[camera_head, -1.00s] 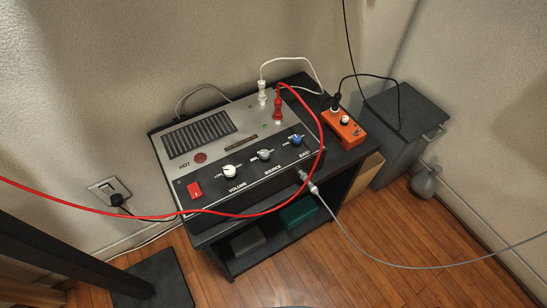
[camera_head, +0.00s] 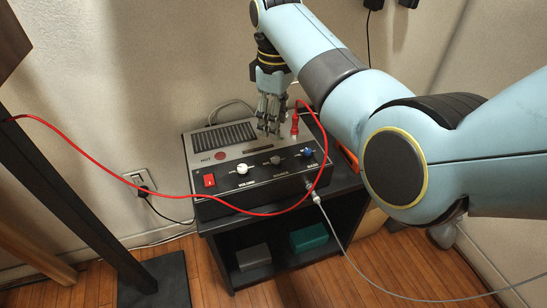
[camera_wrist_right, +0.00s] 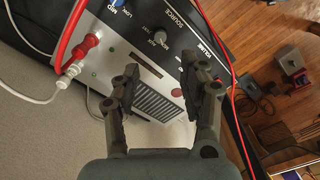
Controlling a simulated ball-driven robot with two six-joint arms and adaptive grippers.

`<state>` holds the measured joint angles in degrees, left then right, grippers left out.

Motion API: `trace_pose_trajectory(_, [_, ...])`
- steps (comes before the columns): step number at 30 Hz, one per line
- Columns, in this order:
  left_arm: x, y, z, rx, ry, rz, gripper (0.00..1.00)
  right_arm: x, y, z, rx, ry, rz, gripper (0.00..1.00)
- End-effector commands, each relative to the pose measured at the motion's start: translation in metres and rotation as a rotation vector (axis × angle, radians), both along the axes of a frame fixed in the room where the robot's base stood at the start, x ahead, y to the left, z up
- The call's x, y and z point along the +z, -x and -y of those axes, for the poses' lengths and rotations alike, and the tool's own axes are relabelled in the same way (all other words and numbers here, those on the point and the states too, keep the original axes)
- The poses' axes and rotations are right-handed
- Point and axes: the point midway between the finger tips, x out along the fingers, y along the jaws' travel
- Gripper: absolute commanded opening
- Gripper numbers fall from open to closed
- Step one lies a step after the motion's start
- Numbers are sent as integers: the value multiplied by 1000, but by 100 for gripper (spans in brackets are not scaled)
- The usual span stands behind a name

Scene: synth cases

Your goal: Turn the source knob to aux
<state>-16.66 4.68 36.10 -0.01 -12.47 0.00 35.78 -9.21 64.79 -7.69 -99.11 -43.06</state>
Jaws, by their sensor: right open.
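The amplifier box (camera_head: 235,139) has a silver top and a dark front strip with three knobs. The grey source knob (camera_head: 275,160) is in the middle, between the white volume knob (camera_head: 242,168) and the blue bass knob (camera_head: 307,152). My right gripper (camera_head: 268,131) points down over the silver top, behind the source knob and apart from it. In the right wrist view the source knob (camera_wrist_right: 161,38) shows beyond the open, empty fingers (camera_wrist_right: 168,82). The knob's pointer and its fine lettering are too small to read surely. My left gripper is out of view.
A red cable (camera_head: 110,172) loops from a red plug (camera_head: 295,124) past the box's right side and front. A grey cable (camera_head: 343,246) plugs into the front. A red switch (camera_head: 209,180) is at front left. My right arm mostly hides the orange pedal (camera_head: 349,160).

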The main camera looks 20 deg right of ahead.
Motion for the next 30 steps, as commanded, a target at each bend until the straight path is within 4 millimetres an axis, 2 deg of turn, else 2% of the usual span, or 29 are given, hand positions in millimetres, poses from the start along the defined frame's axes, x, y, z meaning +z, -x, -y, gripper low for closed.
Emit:
trace_pose_trajectory(4, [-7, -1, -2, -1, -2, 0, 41, -25, 2, 1, -1, 1, -5, 43])
trace_pose_trajectory(9, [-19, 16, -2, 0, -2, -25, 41, -62, 2, 1, -1, 2, -6, 43])
trace_pose_trajectory(15, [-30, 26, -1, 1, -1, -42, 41, -94, 2, 1, -1, 0, -4, 43])
trace_pose_trajectory(20, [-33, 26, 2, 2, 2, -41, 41, -104, 1, 1, -1, 0, -3, 43])
trace_pose_trajectory(28, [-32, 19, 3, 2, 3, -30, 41, -105, 1, 1, -1, 0, -1, 43])
trace_pose_trajectory(30, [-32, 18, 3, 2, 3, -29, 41, -105, 1, 1, -2, 0, -1, 37])
